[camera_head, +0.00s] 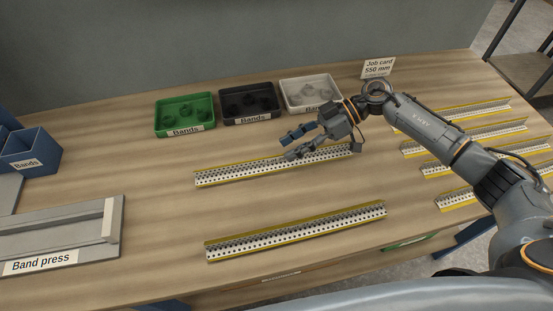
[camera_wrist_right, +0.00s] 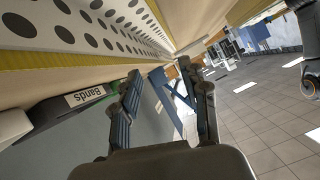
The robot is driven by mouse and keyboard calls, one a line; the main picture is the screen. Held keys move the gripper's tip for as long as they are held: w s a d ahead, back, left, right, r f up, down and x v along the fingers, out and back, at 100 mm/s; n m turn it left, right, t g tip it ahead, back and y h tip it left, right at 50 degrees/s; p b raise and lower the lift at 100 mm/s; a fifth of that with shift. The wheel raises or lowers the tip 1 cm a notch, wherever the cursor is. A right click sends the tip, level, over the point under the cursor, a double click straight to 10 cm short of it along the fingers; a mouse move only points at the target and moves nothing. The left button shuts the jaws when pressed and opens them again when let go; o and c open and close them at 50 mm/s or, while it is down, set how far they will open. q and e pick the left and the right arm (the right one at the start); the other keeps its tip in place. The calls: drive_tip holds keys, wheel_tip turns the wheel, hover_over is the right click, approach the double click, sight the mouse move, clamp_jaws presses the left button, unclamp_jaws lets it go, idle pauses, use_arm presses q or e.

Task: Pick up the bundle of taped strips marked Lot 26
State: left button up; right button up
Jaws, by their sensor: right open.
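Two perforated metal strips with yellow edges lie on the wooden table in the head view: a rear strip (camera_head: 235,173) and a front strip (camera_head: 300,230). No Lot 26 marking is readable on either, and I cannot tell whether either is a taped bundle. My right gripper (camera_head: 288,148) is open over the far side of the rear strip, hiding part of it. In the right wrist view, a perforated surface with a yellow edge (camera_wrist_right: 80,60) shows close by, beside the open, empty fingers (camera_wrist_right: 165,105). Whether they touch it is unclear. My left gripper is out of view.
Green (camera_head: 185,114), black (camera_head: 249,102) and white (camera_head: 310,92) Bands trays stand behind the strips, near a Job card (camera_head: 378,68). Several more strips (camera_head: 465,134) lie at right. The Band press (camera_head: 60,240) is at left, near a blue bin (camera_head: 32,152). Table between the two strips is clear.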

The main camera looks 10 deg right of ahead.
sight(278, 154)
drive_tip(key=x, duration=0.3)
drive_tip(key=shift+a+f+p, duration=0.2)
drive_tip(key=shift+p, duration=0.1)
clamp_jaws()
drive_tip(key=shift+r, duration=0.1)
